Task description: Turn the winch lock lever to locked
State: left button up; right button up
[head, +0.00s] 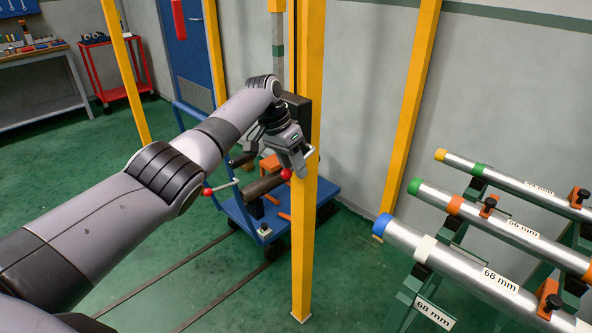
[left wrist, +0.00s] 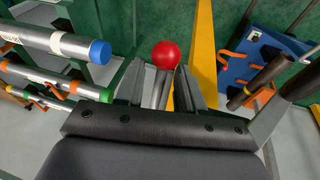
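A lever with a red ball knob (head: 287,174) shows at the yellow post, just below my left gripper (head: 300,165). In the left wrist view the red knob (left wrist: 166,55) stands just beyond the fingertips, and its metal rod (left wrist: 160,88) lies between the two fingers. My left gripper (left wrist: 162,80) is open around the rod, with a gap showing beside it. A dark box (head: 297,108) on the post is partly hidden by my wrist. Lock markings cannot be made out. My right gripper is not in view.
A second red knob (head: 208,191) on a metal rod shows beside my forearm. A blue cart (head: 240,215) with dark pipes stands behind the yellow post (head: 305,245). Labelled pipes (head: 460,265) lie on green stands at right. Green floor is clear in front.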

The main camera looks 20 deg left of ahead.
pick_arm(q)
jog(key=shift+v, duration=2.25)
